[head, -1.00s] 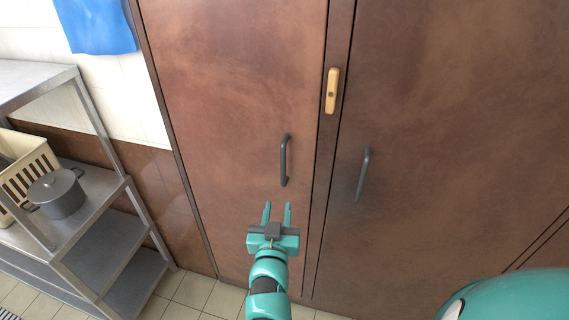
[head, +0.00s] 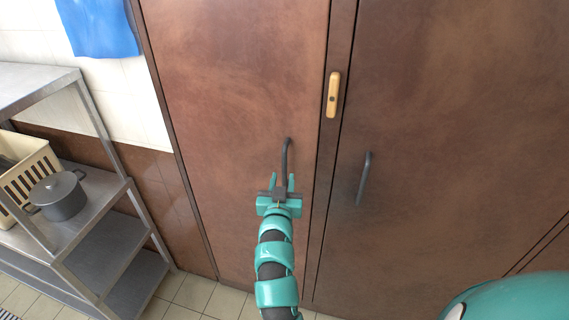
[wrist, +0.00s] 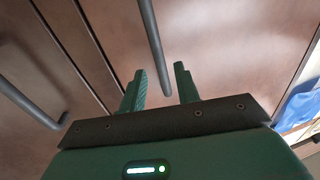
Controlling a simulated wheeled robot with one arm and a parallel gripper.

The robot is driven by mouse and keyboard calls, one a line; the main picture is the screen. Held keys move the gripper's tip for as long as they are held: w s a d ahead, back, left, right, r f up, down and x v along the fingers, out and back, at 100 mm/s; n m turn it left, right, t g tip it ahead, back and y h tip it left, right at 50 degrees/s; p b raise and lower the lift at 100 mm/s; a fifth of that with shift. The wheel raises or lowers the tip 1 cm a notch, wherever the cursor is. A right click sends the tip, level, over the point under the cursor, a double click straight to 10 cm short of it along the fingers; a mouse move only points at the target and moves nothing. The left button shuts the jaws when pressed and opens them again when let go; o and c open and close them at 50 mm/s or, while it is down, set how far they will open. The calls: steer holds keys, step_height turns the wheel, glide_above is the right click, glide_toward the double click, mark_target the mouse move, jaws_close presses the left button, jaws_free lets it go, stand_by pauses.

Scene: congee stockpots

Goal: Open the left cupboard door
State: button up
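The left cupboard door (head: 235,120) is a brown panel and stands closed. Its dark grey bar handle (head: 286,155) is upright near the door's right edge. My gripper (head: 283,182) is open at the lower end of this handle. In the wrist view the handle (wrist: 153,45) comes down between the two spread fingertips of my gripper (wrist: 160,78). No contact between the fingers and the handle shows. The lower part of the handle is hidden behind my gripper in the head view.
The right cupboard door (head: 450,130) has its own grey handle (head: 364,178). A yellow latch (head: 333,95) sits on the strip between the doors. At left, a metal shelf (head: 105,195) holds a grey pot (head: 58,195) and a cream basket (head: 30,172).

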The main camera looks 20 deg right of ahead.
mark_target(284, 169)
steer(key=shift+p+x, duration=0.85)
steer(key=shift+x, duration=2.1)
jaws_close()
